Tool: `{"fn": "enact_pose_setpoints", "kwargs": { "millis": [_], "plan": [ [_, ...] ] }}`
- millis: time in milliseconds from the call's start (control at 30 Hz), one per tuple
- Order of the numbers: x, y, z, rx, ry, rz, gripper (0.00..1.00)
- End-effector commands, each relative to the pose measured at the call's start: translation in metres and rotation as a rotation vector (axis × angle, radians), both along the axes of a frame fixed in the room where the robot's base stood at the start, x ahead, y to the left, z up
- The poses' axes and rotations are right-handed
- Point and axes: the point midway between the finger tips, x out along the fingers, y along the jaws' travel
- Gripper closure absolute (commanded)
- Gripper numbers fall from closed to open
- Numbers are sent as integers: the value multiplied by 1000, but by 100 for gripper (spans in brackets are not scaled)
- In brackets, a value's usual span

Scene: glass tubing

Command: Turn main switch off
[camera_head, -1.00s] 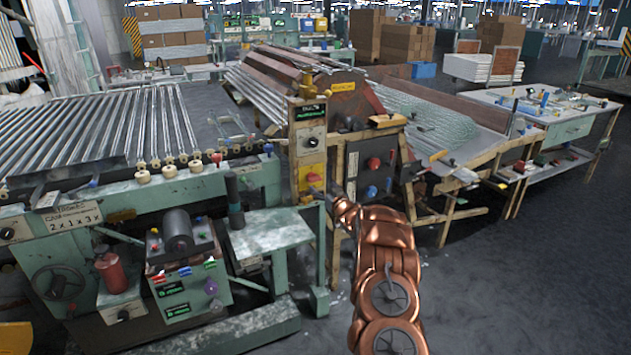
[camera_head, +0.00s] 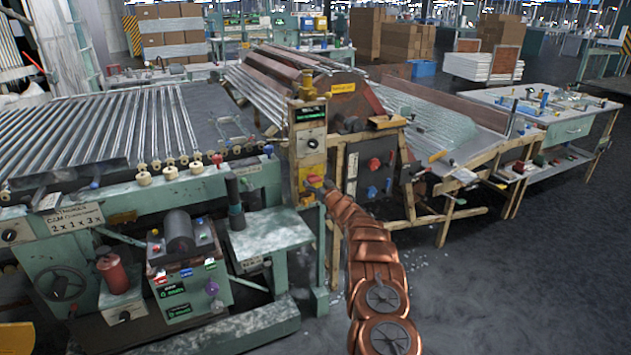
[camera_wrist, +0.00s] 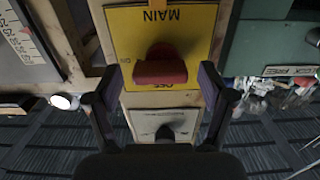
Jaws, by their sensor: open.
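The main switch is a red knob (camera_wrist: 160,72) on a yellow panel (camera_wrist: 120,35) marked MAIN, upside down in the wrist view. My gripper (camera_wrist: 160,80) is open, with one dark finger on each side of the knob and visible gaps between fingers and knob. In the head view the yellow panel (camera_head: 312,160) is on the post of the machine, and my gripper (camera_head: 324,186) is at its lower part, small and partly hidden by my copper-coloured arm.
A pale panel with a dark knob (camera_wrist: 166,131) adjoins the yellow panel. In the head view, a grey box (camera_head: 372,170) with red and blue knobs stands right of the post. A green machine (camera_head: 130,215) with rollers is to the left. The floor at right is clear.

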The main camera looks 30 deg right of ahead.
Motion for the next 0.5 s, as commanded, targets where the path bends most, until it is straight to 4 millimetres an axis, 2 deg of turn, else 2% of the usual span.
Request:
{"fn": "enact_pose_setpoints", "kwargs": {
  "millis": [500],
  "plan": [
    [11, -1, 0, 3, -1, -4, 19]
  ]
}}
